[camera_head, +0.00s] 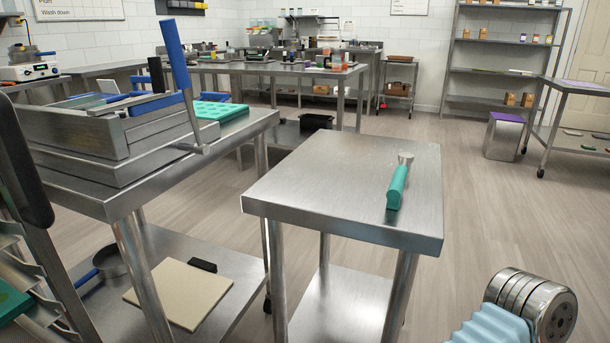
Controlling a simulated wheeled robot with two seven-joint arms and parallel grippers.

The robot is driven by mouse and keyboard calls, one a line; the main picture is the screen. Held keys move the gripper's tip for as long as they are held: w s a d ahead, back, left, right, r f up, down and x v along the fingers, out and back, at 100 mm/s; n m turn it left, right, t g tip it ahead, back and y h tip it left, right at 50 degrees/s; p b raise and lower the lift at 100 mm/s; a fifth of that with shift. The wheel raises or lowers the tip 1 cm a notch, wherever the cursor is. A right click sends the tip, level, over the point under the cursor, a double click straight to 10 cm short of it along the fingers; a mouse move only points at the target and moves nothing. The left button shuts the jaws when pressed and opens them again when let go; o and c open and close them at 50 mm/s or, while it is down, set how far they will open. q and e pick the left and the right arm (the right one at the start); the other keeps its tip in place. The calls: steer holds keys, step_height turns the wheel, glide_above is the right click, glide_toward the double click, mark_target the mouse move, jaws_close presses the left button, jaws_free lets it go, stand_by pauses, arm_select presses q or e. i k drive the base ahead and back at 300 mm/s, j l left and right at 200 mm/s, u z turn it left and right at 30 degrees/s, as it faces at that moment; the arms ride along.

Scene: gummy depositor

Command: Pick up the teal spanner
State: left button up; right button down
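The teal spanner (397,187) lies on the small steel table (330,188) in the head view, near that table's right side. Its thick teal handle points toward the front edge, and its short silver head (406,158) points toward the back. Nothing touches it except the tabletop. Neither my left nor my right gripper shows in this view, so I cannot see where they are relative to the spanner.
The rest of the small table's top is bare. To its left, a steel bench (105,205) carries a metal machine with a blue-handled lever (174,55) and a teal mould (220,111). Open floor (480,215) lies to the right.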

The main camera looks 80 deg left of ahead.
mark_target(395, 192)
steer(key=u, duration=0.45)
steer(key=i+u, duration=0.1)
steer(key=u, duration=0.8)
steer(key=l+u, duration=0.1)
steer(key=u, duration=0.8)
steer(key=j+z, duration=0.25)
steer(key=k+l, duration=0.05)
steer(key=l, duration=0.05)
